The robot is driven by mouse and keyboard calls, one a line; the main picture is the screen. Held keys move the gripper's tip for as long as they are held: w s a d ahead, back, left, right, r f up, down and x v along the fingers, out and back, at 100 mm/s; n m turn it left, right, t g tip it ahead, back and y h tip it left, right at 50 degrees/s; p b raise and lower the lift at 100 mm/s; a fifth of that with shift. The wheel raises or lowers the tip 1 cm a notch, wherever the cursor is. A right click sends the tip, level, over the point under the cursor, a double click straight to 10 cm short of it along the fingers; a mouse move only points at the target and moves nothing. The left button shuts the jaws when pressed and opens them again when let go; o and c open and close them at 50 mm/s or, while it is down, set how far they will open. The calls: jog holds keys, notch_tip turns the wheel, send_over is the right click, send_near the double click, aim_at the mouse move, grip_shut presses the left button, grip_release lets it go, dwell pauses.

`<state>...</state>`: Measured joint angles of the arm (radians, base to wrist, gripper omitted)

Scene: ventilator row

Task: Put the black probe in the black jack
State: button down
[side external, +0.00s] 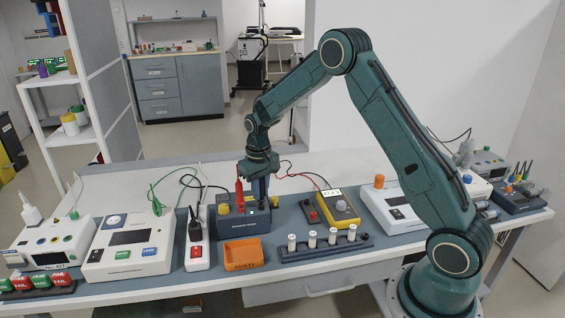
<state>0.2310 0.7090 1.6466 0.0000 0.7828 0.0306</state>
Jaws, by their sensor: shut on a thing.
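My gripper (261,190) points down over the blue tester box (240,226), close above its top. It is shut on a thin dark thing that I take for the black probe; fingers and distance hide most of it. A thin black lead curves behind the gripper. A red probe (239,193) stands upright at the box's top, just left of my gripper. The yellow meter (339,207), with a lit display, stands to the right, beside a small dark block with red on it (311,211). I cannot make out the black jack; the tip's contact is unclear.
A white power strip (197,250) with a black plug stands left of the box. An orange tray (243,254) lies in front. A rack with several white-capped vials (325,248) stands front right. White devices (131,245) fill the left.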

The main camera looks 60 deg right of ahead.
jog(key=c, duration=1.3)
grip_release()
jog(key=shift+o, duration=0.2)
jog(key=shift+r, duration=0.1)
notch_tip(320, 180, up, 13)
jog(key=shift+f, duration=0.1)
jog(key=shift+r, duration=0.45)
jog(key=shift+r, duration=0.1)
